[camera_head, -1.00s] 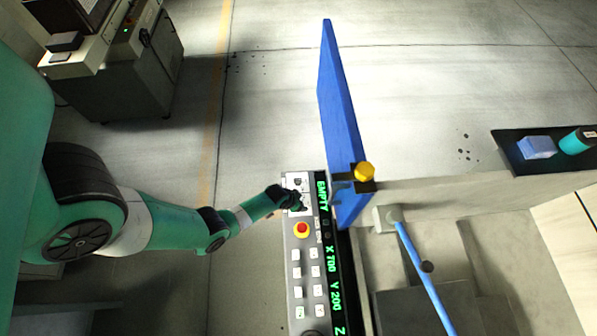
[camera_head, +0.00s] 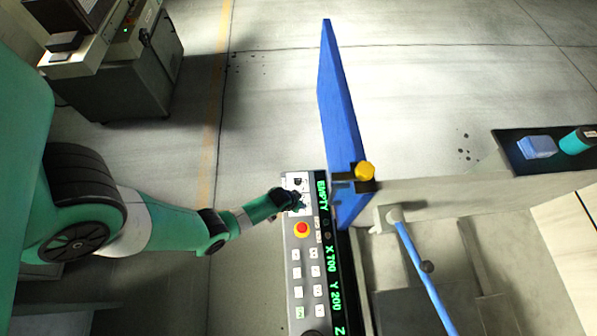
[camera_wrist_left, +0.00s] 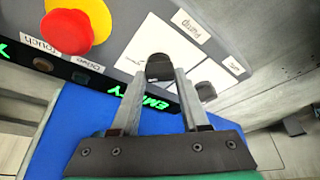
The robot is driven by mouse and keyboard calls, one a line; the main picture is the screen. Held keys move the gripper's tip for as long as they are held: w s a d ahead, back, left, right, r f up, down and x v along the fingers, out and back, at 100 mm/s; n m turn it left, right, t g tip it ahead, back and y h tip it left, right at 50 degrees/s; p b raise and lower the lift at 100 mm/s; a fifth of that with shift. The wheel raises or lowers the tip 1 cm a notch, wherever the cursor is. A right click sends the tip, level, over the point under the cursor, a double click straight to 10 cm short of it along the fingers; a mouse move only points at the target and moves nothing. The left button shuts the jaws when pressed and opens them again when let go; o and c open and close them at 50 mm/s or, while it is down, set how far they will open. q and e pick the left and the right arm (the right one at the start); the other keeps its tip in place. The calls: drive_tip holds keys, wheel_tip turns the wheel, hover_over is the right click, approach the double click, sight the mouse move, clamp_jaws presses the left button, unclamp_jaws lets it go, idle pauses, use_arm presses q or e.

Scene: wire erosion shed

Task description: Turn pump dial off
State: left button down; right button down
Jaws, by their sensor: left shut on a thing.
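The dark pump dial (camera_wrist_left: 160,68) sits on a white plate beside a label that appears to read "Pump", upside down in the left wrist view. My left gripper (camera_wrist_left: 162,80) is shut on this dial, with one finger on each side of it. In the head view my left gripper (camera_head: 298,199) is at the far end of the control panel (camera_head: 291,239), and the dial is hidden there by the gripper. A second dark knob (camera_wrist_left: 205,91) is beside the right finger. My right gripper is not in view.
A red emergency button on a yellow base (camera_head: 302,229) is close to my gripper. A black display strip (camera_head: 328,222) with green "EMPTY" text runs along the panel. A tall blue panel (camera_head: 341,110) stands just right of it. Open floor lies beyond.

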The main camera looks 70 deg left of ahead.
use_arm(q)
drive_tip(key=n+b, duration=0.1)
drive_tip(key=n, duration=0.1)
drive_tip(key=n+g+y, duration=0.1)
drive_tip(key=n, duration=0.2)
drive_tip(key=shift+w+d+b, duration=0.15)
drive_tip(key=shift+b, duration=0.2)
drive_tip(key=shift+n+g+y, duration=0.4)
drive_tip(key=shift+n+g, duration=0.1)
drive_tip(key=shift+n, duration=0.3)
drive_tip(key=shift+n+g+p, duration=0.45)
drive_tip(key=shift+n+g, duration=0.05)
drive_tip(key=shift+n, duration=0.9)
drive_tip(key=shift+c, duration=2)
unclamp_jaws()
